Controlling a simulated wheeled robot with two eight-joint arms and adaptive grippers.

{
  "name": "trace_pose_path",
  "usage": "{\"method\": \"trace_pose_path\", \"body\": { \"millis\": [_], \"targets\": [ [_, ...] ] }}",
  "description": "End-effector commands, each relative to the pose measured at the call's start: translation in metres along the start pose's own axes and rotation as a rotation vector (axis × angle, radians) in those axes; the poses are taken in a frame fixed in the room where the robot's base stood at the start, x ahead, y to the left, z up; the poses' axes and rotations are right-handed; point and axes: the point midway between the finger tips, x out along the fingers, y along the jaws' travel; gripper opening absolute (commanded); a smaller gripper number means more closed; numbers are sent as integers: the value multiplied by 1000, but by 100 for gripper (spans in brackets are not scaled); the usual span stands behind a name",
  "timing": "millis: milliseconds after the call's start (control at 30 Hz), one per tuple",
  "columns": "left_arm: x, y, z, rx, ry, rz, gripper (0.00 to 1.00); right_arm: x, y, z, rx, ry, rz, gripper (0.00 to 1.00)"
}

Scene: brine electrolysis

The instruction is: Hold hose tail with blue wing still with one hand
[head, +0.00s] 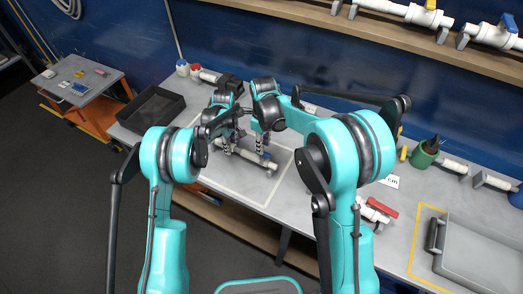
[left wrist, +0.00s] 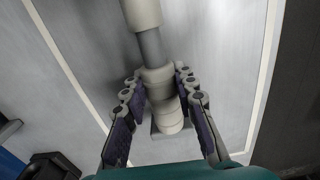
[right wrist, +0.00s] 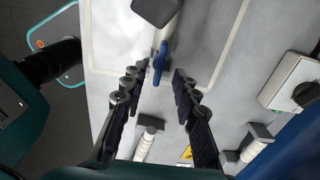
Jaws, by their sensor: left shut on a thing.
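A white and grey pipe assembly (head: 245,154) lies on the table inside a pale outlined area in the head view. My left gripper (left wrist: 160,72) has its fingers on both sides of a pale fitting (left wrist: 160,85) on a grey pipe and is shut on it. No blue wing shows in the left wrist view. The hose tail's blue wing (right wrist: 160,62) shows in the right wrist view, on a pale pipe. My right gripper (right wrist: 160,76) is open, its fingertips on either side of the blue wing and apart from it. In the head view both grippers are small and partly hidden.
A black tray (head: 153,110) stands left of the assembly. A grey bin (head: 480,255) is at the right. A box with a dark knob (right wrist: 293,82) and a clamped white pipe (right wrist: 146,145) show in the right wrist view. A shelf (head: 400,37) with valves runs along the wall.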

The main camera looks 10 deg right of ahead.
Motion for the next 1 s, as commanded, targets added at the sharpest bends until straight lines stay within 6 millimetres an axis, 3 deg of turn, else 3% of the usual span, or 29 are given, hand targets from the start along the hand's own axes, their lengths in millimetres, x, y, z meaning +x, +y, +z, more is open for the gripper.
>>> {"method": "trace_pose_path", "body": {
  "millis": [300, 667, 800, 1000],
  "targets": [
    [0, 0, 0, 0, 0, 0, 0, 32, 0, 0, 0, 0, 0, 29],
    [0, 0, 0, 0, 0, 0, 0, 36, 0, 0, -1, 0, 0, 29],
    [0, 0, 0, 0, 0, 0, 0, 36, 0, 0, -1, 0, 0, 0],
    [0, 0, 0, 0, 0, 0, 0, 36, 0, 0, -1, 0, 0, 0]
  ]
}}
